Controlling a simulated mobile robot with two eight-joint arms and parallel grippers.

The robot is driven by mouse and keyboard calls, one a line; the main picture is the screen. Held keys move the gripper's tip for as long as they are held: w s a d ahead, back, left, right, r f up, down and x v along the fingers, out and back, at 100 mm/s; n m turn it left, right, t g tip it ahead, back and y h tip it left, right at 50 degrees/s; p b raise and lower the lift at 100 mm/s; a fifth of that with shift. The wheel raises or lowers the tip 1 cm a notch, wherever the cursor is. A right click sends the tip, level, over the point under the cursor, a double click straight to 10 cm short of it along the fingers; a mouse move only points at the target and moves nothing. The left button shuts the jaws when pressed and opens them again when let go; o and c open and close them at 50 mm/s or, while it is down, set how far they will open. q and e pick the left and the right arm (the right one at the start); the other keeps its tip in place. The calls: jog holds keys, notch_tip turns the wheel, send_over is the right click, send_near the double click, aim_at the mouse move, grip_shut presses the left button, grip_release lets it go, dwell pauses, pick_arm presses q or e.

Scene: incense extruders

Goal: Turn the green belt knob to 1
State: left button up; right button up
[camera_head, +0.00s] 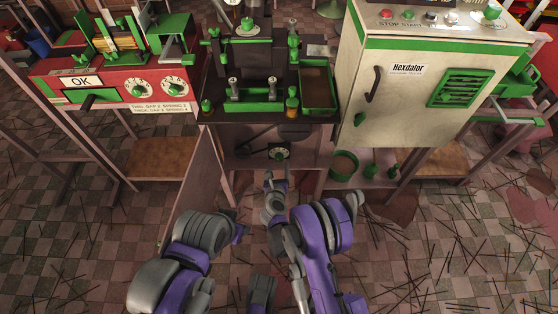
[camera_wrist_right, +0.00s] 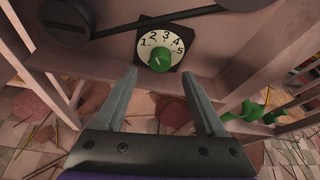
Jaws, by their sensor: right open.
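The green belt knob (camera_wrist_right: 160,59) sits on a round white dial (camera_wrist_right: 147,44) marked 1 to 5 on a dark plate. A pale mark shows on the knob, but I cannot tell surely which number it points to. In the head view the knob (camera_head: 278,153) is small, in the open compartment under the middle machine. My right gripper (camera_head: 277,177) is open and empty in front of it. In the right wrist view the fingers (camera_wrist_right: 160,75) point at the knob, one to each side of it, apparently short of it. My left gripper does not show.
A dark belt drive (camera_wrist_right: 135,22) runs just above the dial. An open door panel (camera_head: 197,190) stands left of the compartment. Green-handled items (camera_head: 370,171) and a round container (camera_head: 345,164) stand on a shelf to the right. A pale ledge (camera_wrist_right: 115,75) lies below the dial.

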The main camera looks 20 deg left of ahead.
aim_at(279, 160)
jog(key=x, duration=0.6)
jog(key=shift+w+f, duration=0.1)
jog(key=shift+w, duration=0.05)
jog(key=shift+c, duration=0.2)
grip_shut()
